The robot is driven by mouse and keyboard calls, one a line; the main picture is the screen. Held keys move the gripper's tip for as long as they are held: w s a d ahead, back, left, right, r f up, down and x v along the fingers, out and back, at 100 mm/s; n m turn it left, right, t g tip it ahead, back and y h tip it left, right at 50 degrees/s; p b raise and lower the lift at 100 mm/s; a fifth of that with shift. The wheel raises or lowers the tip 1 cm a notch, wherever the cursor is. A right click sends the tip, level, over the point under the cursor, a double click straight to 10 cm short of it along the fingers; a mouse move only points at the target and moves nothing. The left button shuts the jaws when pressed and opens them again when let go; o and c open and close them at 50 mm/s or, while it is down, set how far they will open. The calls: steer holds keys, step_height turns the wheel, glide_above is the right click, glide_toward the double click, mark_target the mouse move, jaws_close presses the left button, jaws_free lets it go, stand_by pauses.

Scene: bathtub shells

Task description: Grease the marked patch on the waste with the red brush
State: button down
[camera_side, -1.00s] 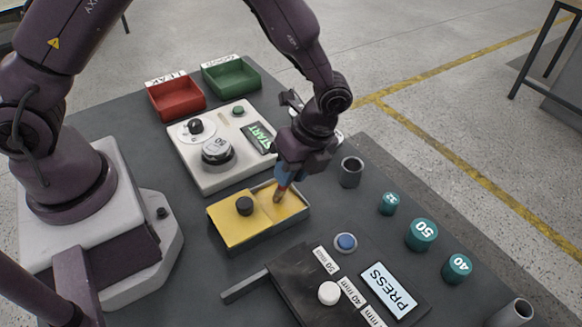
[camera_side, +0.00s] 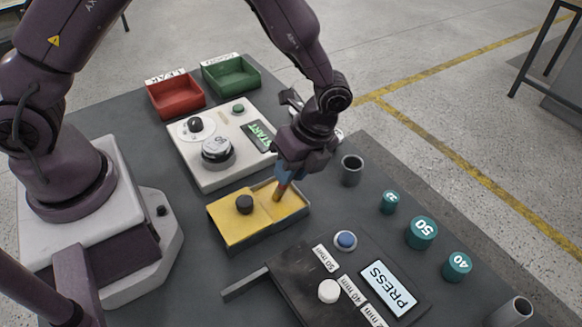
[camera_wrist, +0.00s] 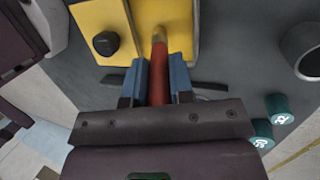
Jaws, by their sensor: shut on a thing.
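My gripper (camera_side: 284,178) is shut on the red brush (camera_wrist: 158,84), with its blue fingers on either side of the handle in the wrist view. The brush points down, and its tan tip is over the right, open part of the yellow box (camera_side: 229,228). The tip appears to be at the yellow surface inside, but I cannot tell how deep. The box's left part has a flat yellow top with a black knob (camera_side: 244,204). A grey hollow cylinder (camera_side: 351,170) stands right of my gripper, and another (camera_side: 513,311) is at the lower right. I cannot make out a marked patch.
A white panel with a START screen (camera_side: 261,137) lies behind the box. A red bin (camera_side: 176,97) and a green bin (camera_side: 231,77) stand at the back. A black press unit (camera_side: 300,275) is in front. Several teal caps (camera_side: 421,232) stand at the right.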

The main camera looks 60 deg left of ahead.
steer(key=shift+r, duration=3.5)
